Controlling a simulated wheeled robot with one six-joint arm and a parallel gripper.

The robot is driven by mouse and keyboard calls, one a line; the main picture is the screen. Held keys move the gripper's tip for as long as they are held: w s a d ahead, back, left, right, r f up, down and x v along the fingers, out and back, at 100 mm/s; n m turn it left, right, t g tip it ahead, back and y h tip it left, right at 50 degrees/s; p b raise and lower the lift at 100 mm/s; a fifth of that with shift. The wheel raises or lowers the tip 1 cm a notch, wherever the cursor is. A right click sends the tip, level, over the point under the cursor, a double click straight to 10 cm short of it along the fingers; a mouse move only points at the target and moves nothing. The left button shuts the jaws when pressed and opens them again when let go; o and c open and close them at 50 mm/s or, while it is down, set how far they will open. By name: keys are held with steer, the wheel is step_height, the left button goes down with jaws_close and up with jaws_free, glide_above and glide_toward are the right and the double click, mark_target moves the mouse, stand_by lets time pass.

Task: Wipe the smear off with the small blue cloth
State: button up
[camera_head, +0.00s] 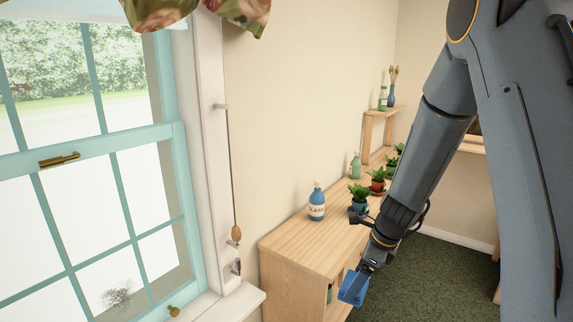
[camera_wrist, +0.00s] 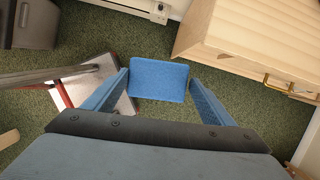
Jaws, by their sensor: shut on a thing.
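The smear (camera_head: 117,297) is a dark, speckled grey patch on a lower pane of the teal-framed window (camera_head: 186,215) at the left of the head view. The small blue cloth (camera_head: 353,287) is in my gripper (camera_head: 362,272), in front of the wooden cabinet and to the right of the smear, well apart from the glass. In the wrist view the cloth (camera_wrist: 158,82) is a flat blue block between the two fingers of my gripper (camera_wrist: 159,88). My gripper is shut on it. The smear is not in the wrist view.
A blue bottle (camera_head: 317,203) and potted plants (camera_head: 359,198) stand on the wooden cabinet (camera_head: 290,243). A sash cord with a wooden pull (camera_head: 236,233) hangs beside the window. A brass knob (camera_head: 174,311) is low on the window frame. Green carpet (camera_head: 425,270) lies open at right.

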steer(key=shift+a+f+n+g, duration=0.2)
steer(key=shift+f+n+g, duration=0.1)
steer(key=shift+f+n, duration=0.65)
steer(key=s+f+n+g+h+b, duration=0.3)
steer(key=f+n, duration=0.8)
steer(key=n, duration=1.1)
steer(key=shift+d+f+g+b, duration=0.25)
steer(key=shift+d+g+b, duration=0.2)
steer(key=shift+g, duration=0.25)
